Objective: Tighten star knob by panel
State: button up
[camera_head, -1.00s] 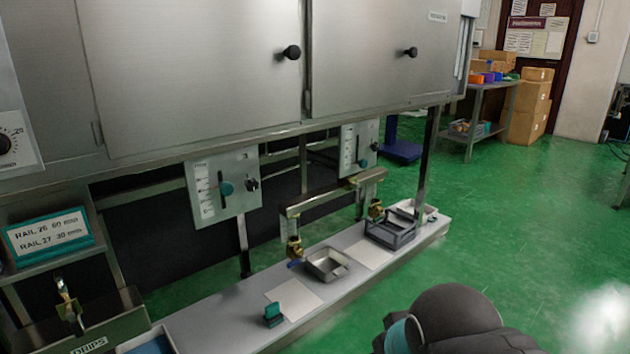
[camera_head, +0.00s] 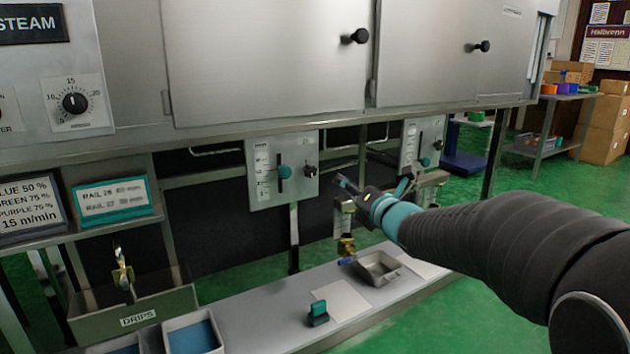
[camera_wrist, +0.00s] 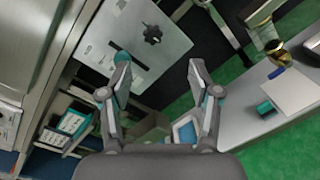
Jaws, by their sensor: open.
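A dark star knob (camera_head: 310,171) sits at the right side of a pale panel (camera_head: 262,190) with a scale, a slot and a teal round knob (camera_head: 284,172). In the wrist view the star knob (camera_wrist: 152,34) shows beyond the fingertips, near the top, and the teal knob (camera_wrist: 122,57) is partly behind the left finger. My gripper (camera_head: 373,184) is open and empty, to the right of the star knob in the head view and apart from it. It also shows in the wrist view (camera_wrist: 160,66) with its fingers spread.
A second scale panel (camera_head: 422,140) is partly behind my gripper. Below stands a pale bench (camera_head: 260,325) with a metal tray (camera_head: 377,268), a teal object (camera_head: 318,313) and a brass valve (camera_head: 346,246). The steel cabinet's lower edge (camera_head: 230,135) overhangs the panels.

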aim_at(311, 172)
jog(key=w+a, duration=0.3)
jog(key=w, duration=0.1)
jog(key=w+a+n, duration=0.1)
jog(key=w+a, duration=0.2)
jog(key=w, duration=0.1)
jog(key=w+a+n+y+p, duration=0.1)
jog(key=w+a, duration=0.2)
jog(key=shift+w+a+f, duration=0.1)
jog(key=shift+w+f, duration=0.15)
jog(key=shift+w, duration=0.15)
jog(key=c, duration=1)
jog(key=shift+a, duration=0.3)
jog(key=shift+c, duration=0.7)
jog(key=shift+d, duration=0.25)
